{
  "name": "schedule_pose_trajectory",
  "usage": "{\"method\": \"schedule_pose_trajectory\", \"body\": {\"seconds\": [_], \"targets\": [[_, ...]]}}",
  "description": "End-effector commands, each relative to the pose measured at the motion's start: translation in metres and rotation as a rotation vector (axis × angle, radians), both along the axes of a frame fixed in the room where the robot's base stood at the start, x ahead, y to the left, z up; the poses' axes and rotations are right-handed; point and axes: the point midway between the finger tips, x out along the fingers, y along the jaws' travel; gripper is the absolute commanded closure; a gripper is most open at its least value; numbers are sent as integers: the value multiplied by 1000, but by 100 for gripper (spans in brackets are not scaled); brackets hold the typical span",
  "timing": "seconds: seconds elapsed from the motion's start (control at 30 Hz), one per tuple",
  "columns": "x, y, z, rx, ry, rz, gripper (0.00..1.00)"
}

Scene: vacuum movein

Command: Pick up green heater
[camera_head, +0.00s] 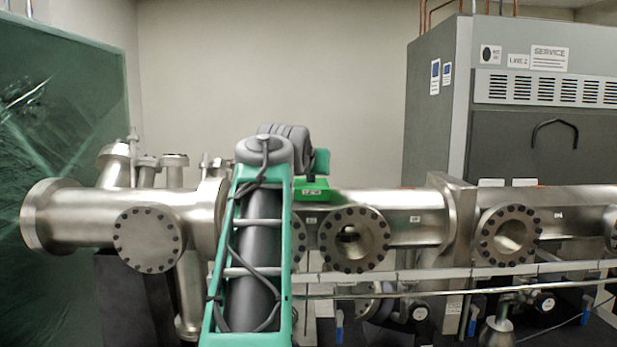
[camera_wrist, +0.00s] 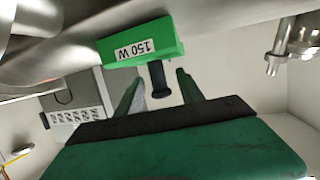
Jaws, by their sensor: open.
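The green heater (camera_head: 311,184) is a small bright green block on top of the steel vacuum pipe (camera_head: 400,203), just right of my arm. In the wrist view the heater (camera_wrist: 138,42) appears upside down, with a white "150 W" label and a black handle (camera_wrist: 159,82) sticking out. My gripper (camera_wrist: 160,78) is open, with one green finger on each side of the handle and visible gaps to it. In the head view my gripper (camera_head: 320,163) shows as a teal part just above the heater; my arm hides the rest.
Round bolted flanges (camera_head: 354,239) line the front of the pipe. Upright ports (camera_head: 117,160) stand at its left end. A grey cabinet (camera_head: 540,130) stands behind on the right, and a green sheet (camera_head: 60,200) is on the left. The space above the pipe right of my gripper is clear.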

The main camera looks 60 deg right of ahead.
Motion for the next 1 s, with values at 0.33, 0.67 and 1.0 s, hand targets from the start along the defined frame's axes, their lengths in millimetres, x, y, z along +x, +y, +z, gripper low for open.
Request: {"method": "schedule_pose_trajectory", "body": {"seconds": [0.33, 0.67, 1.0], "targets": [[4, -11, -4, -2, -2, 2, 57], [4, -11, -4, -2, -2, 2, 84], [4, -10, -3, -2, -2, 2, 100]]}}
